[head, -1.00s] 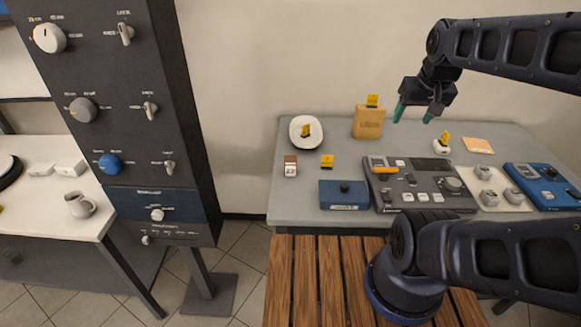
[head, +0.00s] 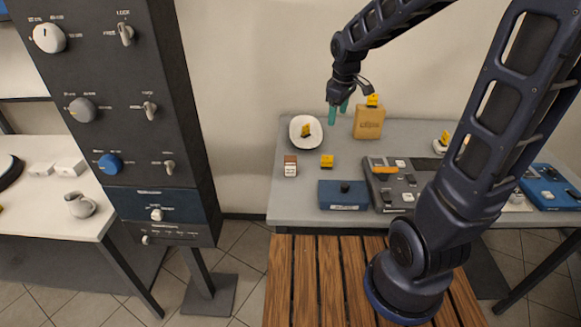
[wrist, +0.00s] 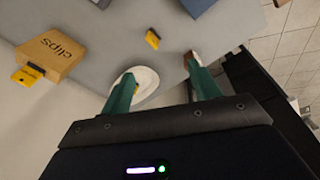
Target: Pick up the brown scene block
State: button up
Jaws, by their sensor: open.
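The brown scene block (head: 290,166), small with a brown top part and a white marked face, stands on the grey table left of a small yellow block. In the wrist view the brown block (wrist: 187,58) shows by the right fingertip, partly hidden behind it. My gripper (head: 338,110) is open and empty, high above the back of the table, between the white plate and the tan box. In the wrist view my gripper (wrist: 161,70) has its two green fingers spread apart.
A white plate (head: 295,125) with a yellow-tagged item lies behind the block. A yellow block (head: 327,162), a blue box (head: 343,196), a tan clips box (head: 368,123) and a control panel (head: 405,190) stand nearby. A tall dark panel (head: 130,90) rises at left.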

aim_at(290, 158)
jog(key=w+a+f+n, duration=0.1)
jog(key=a+f+n, duration=0.1)
jog(key=a+f, duration=0.2)
jog(key=w+a+f+n+g, duration=0.1)
jog(key=a+f+n, duration=0.1)
jog(key=a+f, duration=0.2)
jog(key=w+a+f+n, duration=0.1)
jog(key=a+f+n, duration=0.1)
jog(key=a+f, duration=0.2)
jog(key=shift+w+a+n+g, duration=0.2)
jog(key=shift+a+n+g, duration=0.2)
jog(key=shift+a, duration=0.7)
jog(key=shift+a+f, duration=0.15)
jog(key=shift+f, duration=0.1)
notch_tip(290, 158, down, 5)
jog(key=shift+f, duration=0.2)
jog(key=shift+s+a+f, duration=0.1)
jog(key=shift+f, duration=1.2)
jog(key=shift+s+a+f, duration=0.1)
jog(key=shift+f, duration=1.2)
jog(key=c, duration=1.1)
jog(key=shift+r, duration=0.15)
